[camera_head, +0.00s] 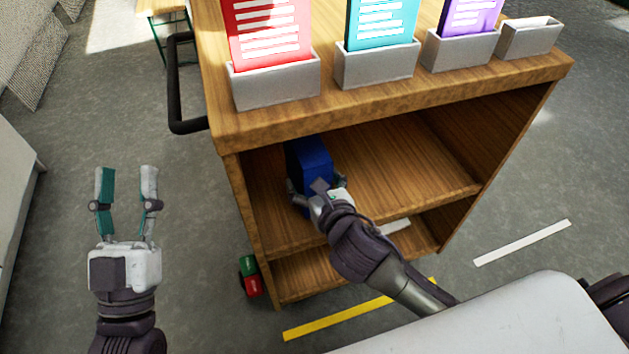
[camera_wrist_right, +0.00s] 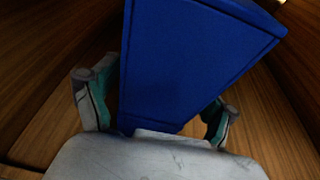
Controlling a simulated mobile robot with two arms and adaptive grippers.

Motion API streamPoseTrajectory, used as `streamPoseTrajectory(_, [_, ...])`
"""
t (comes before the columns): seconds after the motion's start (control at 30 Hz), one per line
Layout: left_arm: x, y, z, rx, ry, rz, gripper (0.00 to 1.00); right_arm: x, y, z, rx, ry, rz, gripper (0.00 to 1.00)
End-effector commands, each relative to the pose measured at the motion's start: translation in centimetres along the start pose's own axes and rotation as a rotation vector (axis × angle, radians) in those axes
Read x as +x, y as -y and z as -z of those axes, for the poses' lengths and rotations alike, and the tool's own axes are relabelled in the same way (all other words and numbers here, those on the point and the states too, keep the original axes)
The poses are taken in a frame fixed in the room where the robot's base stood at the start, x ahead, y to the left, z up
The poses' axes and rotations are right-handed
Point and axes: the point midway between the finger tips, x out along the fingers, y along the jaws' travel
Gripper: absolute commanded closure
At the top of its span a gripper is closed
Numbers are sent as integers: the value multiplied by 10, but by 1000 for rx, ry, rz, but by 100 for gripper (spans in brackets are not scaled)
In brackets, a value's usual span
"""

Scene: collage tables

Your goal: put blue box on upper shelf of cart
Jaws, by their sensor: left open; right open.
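The blue box (camera_head: 309,157) stands on the upper shelf (camera_head: 415,165) of the wooden cart (camera_head: 400,100), near its left wall. In the right wrist view the blue box (camera_wrist_right: 190,65) fills the middle, between the two fingers of my right gripper (camera_wrist_right: 155,112). In the head view my right gripper (camera_head: 317,190) reaches into the shelf with its fingers open around the box's near end. Whether the fingers touch the box is not clear. My left gripper (camera_head: 127,190) is open and empty over the floor, left of the cart.
Holders on the cart top carry a red card (camera_head: 268,30), a teal card (camera_head: 382,22) and a purple card (camera_head: 468,15); one holder (camera_head: 530,38) is empty. A black handle (camera_head: 175,85) juts left. The lower shelf (camera_head: 310,273) is below. The shelf right of the box is clear.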

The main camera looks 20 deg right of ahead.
Motion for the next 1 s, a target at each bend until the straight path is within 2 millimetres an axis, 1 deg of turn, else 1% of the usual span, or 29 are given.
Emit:
streamPoseTrajectory(0.1, [0,0,2,0,-7,0,53,-3,0,-3,0,-1,0,15])
streamPoseTrajectory(0.17, [1,1,-4,1,37,1,53,-9,0,-3,-1,-1,0,15])
streamPoseTrajectory(0.27, [0,3,-20,5,134,6,53,-22,0,-4,-2,-2,-2,15])
streamPoseTrajectory(0.37, [-4,6,-39,9,257,12,53,-40,0,-4,-1,-3,-2,15])
streamPoseTrajectory(0.5, [-16,10,-66,15,435,22,53,-67,0,-4,-1,-4,-2,15])
streamPoseTrajectory(0.6, [-27,13,-82,18,545,28,53,-86,0,-3,-1,-4,-2,15])
streamPoseTrajectory(0.73, [-40,16,-97,20,657,35,53,-105,0,-3,-1,-3,-1,15])
streamPoseTrajectory(0.9, [-50,18,-106,21,732,40,53,-119,0,-3,11,-1,-2,15])
streamPoseTrajectory(0.97, [-52,18,-108,21,742,40,53,-120,-1,-3,55,-3,-5,15])
streamPoseTrajectory(1.0, [-53,18,-108,21,746,41,53,-119,-1,-3,115,-7,-9,15])
